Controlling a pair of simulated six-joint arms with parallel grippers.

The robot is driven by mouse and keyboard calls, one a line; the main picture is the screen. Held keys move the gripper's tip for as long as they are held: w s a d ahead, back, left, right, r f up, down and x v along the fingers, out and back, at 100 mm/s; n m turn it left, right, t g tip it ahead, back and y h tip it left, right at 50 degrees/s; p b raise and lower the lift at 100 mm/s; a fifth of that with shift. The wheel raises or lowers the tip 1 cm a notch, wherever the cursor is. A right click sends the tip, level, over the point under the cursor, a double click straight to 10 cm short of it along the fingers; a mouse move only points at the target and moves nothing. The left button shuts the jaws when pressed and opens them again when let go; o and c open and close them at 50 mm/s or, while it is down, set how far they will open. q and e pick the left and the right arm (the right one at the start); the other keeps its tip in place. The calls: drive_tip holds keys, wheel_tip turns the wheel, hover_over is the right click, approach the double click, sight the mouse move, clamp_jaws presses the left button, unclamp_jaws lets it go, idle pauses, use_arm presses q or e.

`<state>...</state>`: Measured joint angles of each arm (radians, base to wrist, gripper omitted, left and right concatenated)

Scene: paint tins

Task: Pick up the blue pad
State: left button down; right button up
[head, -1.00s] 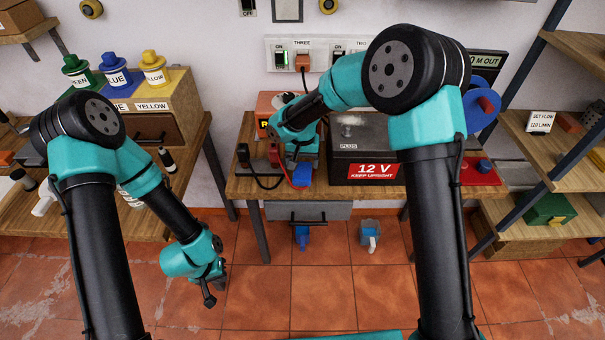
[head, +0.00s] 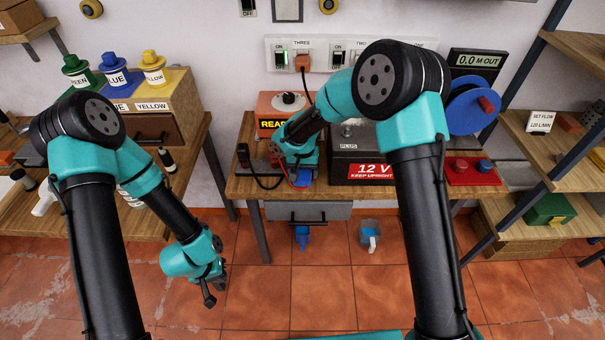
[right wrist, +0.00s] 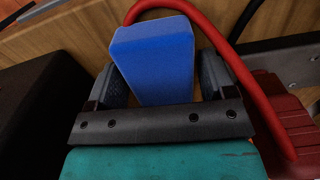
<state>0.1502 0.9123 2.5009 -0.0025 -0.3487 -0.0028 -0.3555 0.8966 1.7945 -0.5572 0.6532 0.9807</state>
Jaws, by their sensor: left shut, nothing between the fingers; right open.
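The blue pad (right wrist: 153,52) stands out between the two fingers of my right gripper (right wrist: 160,88) in the right wrist view. The fingers are open, one on each side of it; I cannot tell whether either touches it. In the head view the pad (head: 304,178) is mostly hidden behind my right gripper (head: 300,182), over the front of the middle bench. My left gripper (head: 209,296) is shut and empty, low over the tiled floor at the left, far from the pad.
A red cable (right wrist: 243,75) loops around the pad, with a red part (right wrist: 285,120) to its right. The 12 V battery (head: 362,170) stands right of my right gripper on the bench (head: 245,187). A tester box (head: 268,103) is behind it.

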sight(303, 172)
drive_tip(key=shift+c, duration=0.2)
drive_tip(key=c, duration=0.6)
drive_tip(key=shift+r, duration=0.1)
drive_tip(key=shift+c, duration=0.2)
drive_tip(key=shift+r, duration=1.5)
drive_tip(key=shift+s+r, duration=0.2)
drive_tip(key=shift+s, duration=0.1)
drive_tip(key=s+a+r, duration=0.1)
drive_tip(key=s, duration=1.4)
drive_tip(key=shift+s+r, duration=0.2)
